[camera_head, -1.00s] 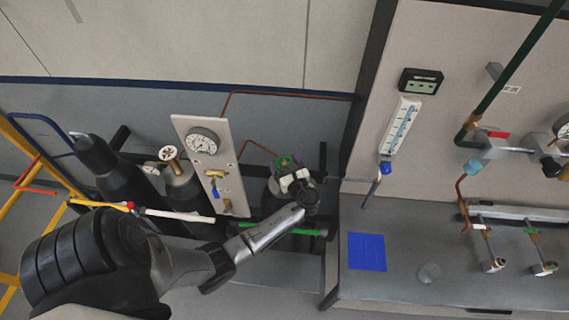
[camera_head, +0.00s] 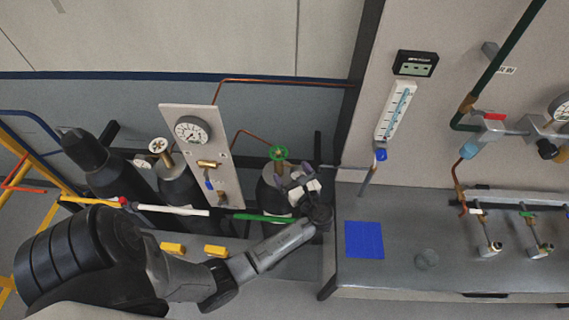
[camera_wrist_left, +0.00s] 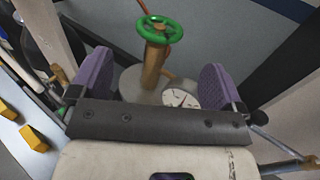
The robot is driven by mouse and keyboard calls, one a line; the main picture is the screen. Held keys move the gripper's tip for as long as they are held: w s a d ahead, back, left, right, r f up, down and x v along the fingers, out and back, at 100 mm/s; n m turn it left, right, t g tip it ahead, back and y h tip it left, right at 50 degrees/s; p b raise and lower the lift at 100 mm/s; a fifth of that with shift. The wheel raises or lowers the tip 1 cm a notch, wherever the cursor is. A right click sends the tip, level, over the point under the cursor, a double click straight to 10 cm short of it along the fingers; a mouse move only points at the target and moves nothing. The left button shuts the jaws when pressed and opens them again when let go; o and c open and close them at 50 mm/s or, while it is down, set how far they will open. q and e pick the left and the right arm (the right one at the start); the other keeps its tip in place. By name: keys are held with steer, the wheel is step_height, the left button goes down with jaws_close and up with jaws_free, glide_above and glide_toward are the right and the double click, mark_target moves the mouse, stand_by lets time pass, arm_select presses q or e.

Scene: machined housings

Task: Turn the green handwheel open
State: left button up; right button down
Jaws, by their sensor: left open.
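The green handwheel (camera_head: 278,153) sits on top of a brass valve on a dark gas cylinder (camera_head: 270,196) behind the bench's left end. In the left wrist view the handwheel (camera_wrist_left: 160,29) is upright on its brass stem (camera_wrist_left: 152,66), beyond my fingertips and between their lines. My left gripper (camera_head: 300,184) is just below and right of the handwheel in the head view. In the left wrist view my left gripper (camera_wrist_left: 156,85) is open, with purple pads apart and nothing between them touching. My right gripper is not in view.
A round gauge (camera_wrist_left: 180,98) sits by the valve stem, close to my fingers. A panel with a gauge (camera_head: 193,131) stands left of the cylinder. Another cylinder with a white handwheel (camera_head: 158,146) is further left. The bench (camera_head: 405,285) with a blue mat (camera_head: 364,240) is at right.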

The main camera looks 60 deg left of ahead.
arm_select(q)
steer(key=d, duration=0.4)
steer(key=shift+s+d+b, duration=0.15)
steer(key=shift+b, duration=0.2)
